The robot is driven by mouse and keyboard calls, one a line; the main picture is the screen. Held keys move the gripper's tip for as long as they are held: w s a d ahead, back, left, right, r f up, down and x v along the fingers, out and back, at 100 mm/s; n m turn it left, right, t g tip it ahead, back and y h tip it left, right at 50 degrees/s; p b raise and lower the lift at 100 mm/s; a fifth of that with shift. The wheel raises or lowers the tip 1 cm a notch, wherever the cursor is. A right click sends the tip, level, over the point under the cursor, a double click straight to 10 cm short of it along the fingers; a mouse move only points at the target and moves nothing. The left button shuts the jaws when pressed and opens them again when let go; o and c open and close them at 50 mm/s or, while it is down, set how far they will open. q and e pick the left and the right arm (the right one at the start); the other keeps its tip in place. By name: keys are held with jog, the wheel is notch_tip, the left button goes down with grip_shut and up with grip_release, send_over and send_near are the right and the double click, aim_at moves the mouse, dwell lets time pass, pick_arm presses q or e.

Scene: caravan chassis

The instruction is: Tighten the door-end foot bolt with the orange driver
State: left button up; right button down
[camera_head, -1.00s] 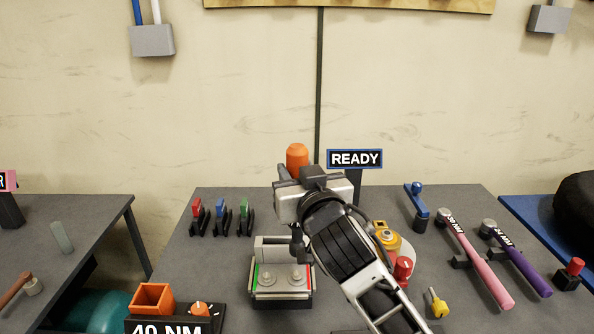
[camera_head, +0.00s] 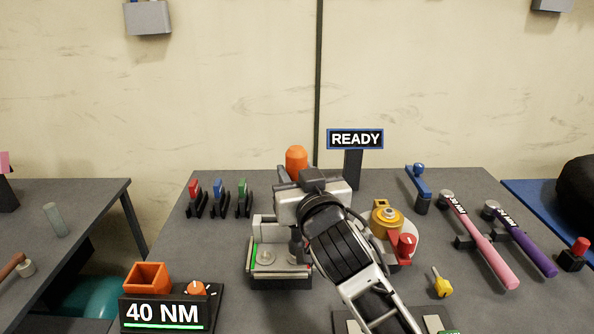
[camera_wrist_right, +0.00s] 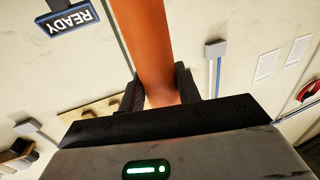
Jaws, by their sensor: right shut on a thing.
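My right gripper (camera_head: 298,183) is shut on the orange driver (camera_head: 296,158), whose rounded orange top sticks up above the jaws. The orange handle (camera_wrist_right: 155,60) also shows between the jaws in the right wrist view. A dark shaft below the gripper reaches down to the right-hand part of the bolt plate (camera_head: 280,282). One round bolt (camera_head: 266,258) shows on the plate's left, beside a green strip. A second bolt (camera_head: 294,258) lies on the right under the shaft. I cannot tell whether the tip touches it. My left gripper is not in view.
A READY sign (camera_head: 355,139) stands behind. A 40 NM display (camera_head: 163,313) and an orange open box (camera_head: 147,276) are front left. A yellow-and-red device (camera_head: 387,219) sits close right of my arm. Pink (camera_head: 482,245) and purple (camera_head: 525,245) wrenches lie further right.

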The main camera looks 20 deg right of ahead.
jog(key=shift+r, duration=0.15)
jog(key=shift+f+b, duration=0.6)
jog(key=shift+f, duration=0.3)
dwell(0.5)
jog(key=shift+f, duration=0.1)
jog(key=shift+s+f, duration=0.1)
jog(key=shift+f, duration=0.4)
dwell(1.4)
jog(key=shift+r, duration=0.15)
dwell(0.5)
